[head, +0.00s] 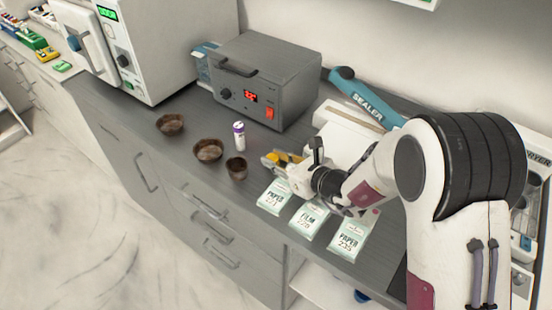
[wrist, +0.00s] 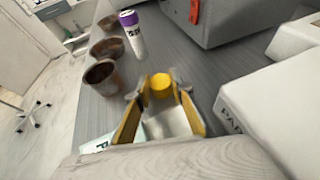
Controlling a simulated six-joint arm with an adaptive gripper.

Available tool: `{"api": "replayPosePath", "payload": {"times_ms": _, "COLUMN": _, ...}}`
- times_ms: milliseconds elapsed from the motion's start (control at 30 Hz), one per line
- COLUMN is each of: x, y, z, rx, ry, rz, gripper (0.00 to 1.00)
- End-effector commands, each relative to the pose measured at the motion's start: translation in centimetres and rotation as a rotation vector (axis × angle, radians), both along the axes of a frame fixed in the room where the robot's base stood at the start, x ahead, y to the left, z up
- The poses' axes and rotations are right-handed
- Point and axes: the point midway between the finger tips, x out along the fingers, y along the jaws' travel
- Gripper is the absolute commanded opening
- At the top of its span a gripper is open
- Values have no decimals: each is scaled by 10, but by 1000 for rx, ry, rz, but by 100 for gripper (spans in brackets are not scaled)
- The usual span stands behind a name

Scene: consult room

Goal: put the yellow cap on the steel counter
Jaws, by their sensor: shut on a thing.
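The yellow cap (wrist: 161,86) is a short round piece between the fingertips of my gripper (wrist: 160,92) in the wrist view. The fingers, with yellow inner faces, are closed on it. I cannot tell whether the cap touches the counter.
Brown bowls (head: 208,150), a small brown cup (head: 236,168) and a purple-topped white vial (head: 239,136) stand left of my gripper. Pouches (head: 309,220) lie along the front edge. A grey heater box (head: 267,80) and a sealer (head: 365,97) stand behind.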

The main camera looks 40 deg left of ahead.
Motion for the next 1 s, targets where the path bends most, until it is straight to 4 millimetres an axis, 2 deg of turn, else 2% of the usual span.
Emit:
{"api": "replayPosePath", "payload": {"times_ms": 200, "x": 0, "y": 0, "z": -3, "rx": -1, "ry": 1, "rz": 0, "gripper": 10}}
{"api": "replayPosePath", "payload": {"times_ms": 233, "x": 0, "y": 0, "z": -3, "rx": -1, "ry": 0, "rz": 0, "gripper": 27}}
{"api": "replayPosePath", "payload": {"times_ms": 300, "x": 0, "y": 0, "z": -3, "rx": 0, "ry": 0, "rz": 0, "gripper": 39}}
{"api": "replayPosePath", "payload": {"times_ms": 800, "x": 0, "y": 0, "z": 1, "rx": 0, "ry": 0, "rz": 0, "gripper": 39}}
{"api": "replayPosePath", "payload": {"times_ms": 1000, "x": -3, "y": -15, "z": 7, "rx": -1, "ry": 0, "rz": -2, "gripper": 39}}
